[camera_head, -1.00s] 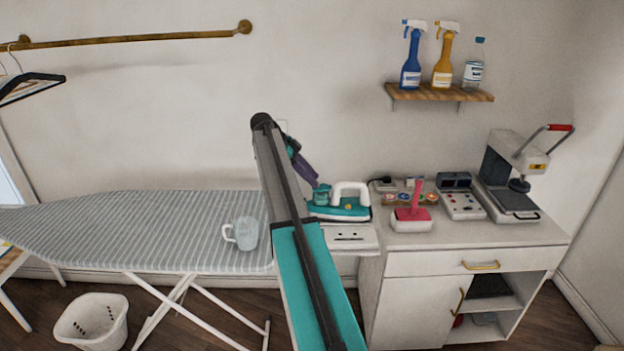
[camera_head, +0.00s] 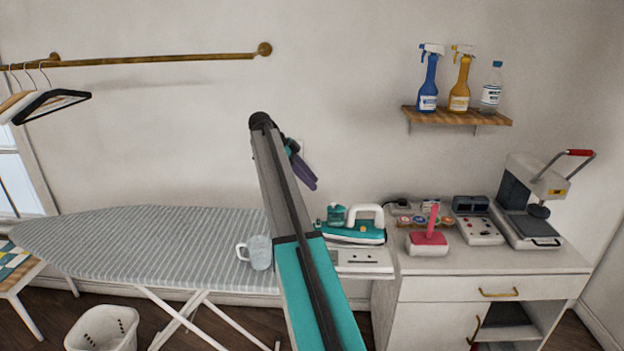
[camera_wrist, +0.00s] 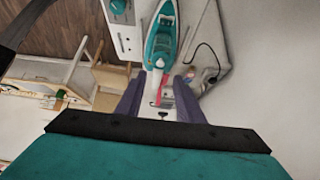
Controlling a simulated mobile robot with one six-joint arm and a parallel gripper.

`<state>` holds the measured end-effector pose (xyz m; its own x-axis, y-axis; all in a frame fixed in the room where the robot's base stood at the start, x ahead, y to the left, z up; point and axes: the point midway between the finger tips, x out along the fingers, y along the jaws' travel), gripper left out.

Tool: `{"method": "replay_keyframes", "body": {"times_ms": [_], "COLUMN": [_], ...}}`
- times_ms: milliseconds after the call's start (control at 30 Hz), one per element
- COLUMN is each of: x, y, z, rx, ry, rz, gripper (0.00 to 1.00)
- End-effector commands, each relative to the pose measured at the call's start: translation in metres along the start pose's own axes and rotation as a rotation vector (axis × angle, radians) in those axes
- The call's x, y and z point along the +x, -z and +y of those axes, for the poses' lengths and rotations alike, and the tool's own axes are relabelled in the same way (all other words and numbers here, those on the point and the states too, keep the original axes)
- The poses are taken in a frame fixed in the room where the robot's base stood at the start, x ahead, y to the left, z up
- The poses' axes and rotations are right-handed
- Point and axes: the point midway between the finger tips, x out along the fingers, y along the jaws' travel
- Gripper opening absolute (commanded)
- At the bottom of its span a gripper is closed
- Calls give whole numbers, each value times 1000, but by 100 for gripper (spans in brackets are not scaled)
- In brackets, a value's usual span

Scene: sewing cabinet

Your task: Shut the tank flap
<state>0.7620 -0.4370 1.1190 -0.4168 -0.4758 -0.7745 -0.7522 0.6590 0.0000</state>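The teal and white iron (camera_head: 352,232) stands on the ironing board's end plate, left of the cabinet. A small teal part (camera_head: 337,212) stands up at its left end; I cannot tell whether this is the tank flap or how far a flap is open. My gripper (camera_head: 303,168) is above and left of the iron, partly hidden behind my arm. In the wrist view the iron (camera_wrist: 160,40) shows beyond the fingers, and the two purple fingers (camera_wrist: 160,82) are spread with nothing held between them.
A mug (camera_head: 260,254) stands on the striped ironing board (camera_head: 150,240). The cabinet (camera_head: 440,290) carries a pink-handled item (camera_head: 429,238), a control box (camera_head: 478,228) and a heat press (camera_head: 530,215). A bottle shelf (camera_head: 458,117) hangs above. The space above the iron is clear.

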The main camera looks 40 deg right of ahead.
Motion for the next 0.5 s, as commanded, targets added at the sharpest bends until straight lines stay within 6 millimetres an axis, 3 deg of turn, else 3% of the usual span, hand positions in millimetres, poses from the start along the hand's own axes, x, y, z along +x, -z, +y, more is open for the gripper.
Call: {"method": "replay_keyframes", "body": {"times_ms": [500], "x": [-23], "y": [2], "z": [0], "rx": [-1], "ry": [0], "rz": [0], "gripper": [34]}}
